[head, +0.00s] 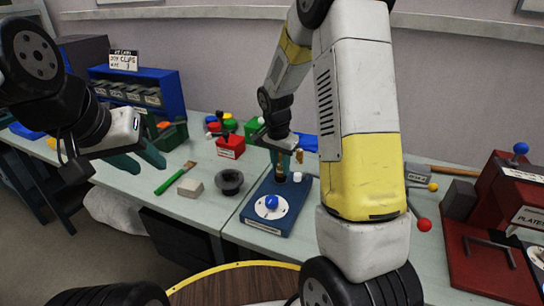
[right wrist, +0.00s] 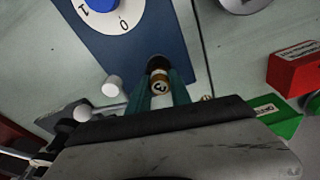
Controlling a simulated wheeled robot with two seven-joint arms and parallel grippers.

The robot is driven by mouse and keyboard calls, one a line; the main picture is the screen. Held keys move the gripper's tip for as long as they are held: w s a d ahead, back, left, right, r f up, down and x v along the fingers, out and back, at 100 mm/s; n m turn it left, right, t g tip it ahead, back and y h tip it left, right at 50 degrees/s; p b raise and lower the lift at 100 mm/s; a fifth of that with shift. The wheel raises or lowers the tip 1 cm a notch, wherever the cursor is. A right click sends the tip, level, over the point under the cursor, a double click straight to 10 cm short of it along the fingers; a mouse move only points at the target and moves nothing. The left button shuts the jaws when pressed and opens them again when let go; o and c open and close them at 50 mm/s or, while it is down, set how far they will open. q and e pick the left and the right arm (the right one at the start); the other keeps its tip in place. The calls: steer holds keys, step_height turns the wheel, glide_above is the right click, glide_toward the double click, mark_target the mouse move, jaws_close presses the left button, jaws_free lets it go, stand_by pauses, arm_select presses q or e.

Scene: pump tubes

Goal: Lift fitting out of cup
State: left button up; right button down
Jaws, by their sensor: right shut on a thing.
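My right gripper (head: 282,160) points down over the blue plate (head: 262,228). Its teal fingers are shut on a small brass fitting (right wrist: 160,84) with a dark mark on its end. The fitting shows between the fingers in the head view (head: 281,171). A dark round cup (right wrist: 157,62) is at the fitting's far end in the right wrist view, over the blue plate; I cannot tell whether the fitting is still partly inside it. My left gripper (head: 139,160) hangs at the left, empty, its teal fingers apart.
The plate bears a white dial with a blue knob (head: 271,202) and a white peg (head: 297,177). A grey bowl (head: 229,181), a pale block (head: 190,188) and a green brush (head: 174,178) lie to the left. A red box (head: 231,147) stands behind. Red equipment (head: 490,240) is at right.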

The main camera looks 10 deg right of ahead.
mark_target(281, 165)
steer(key=shift+r, duration=3.05)
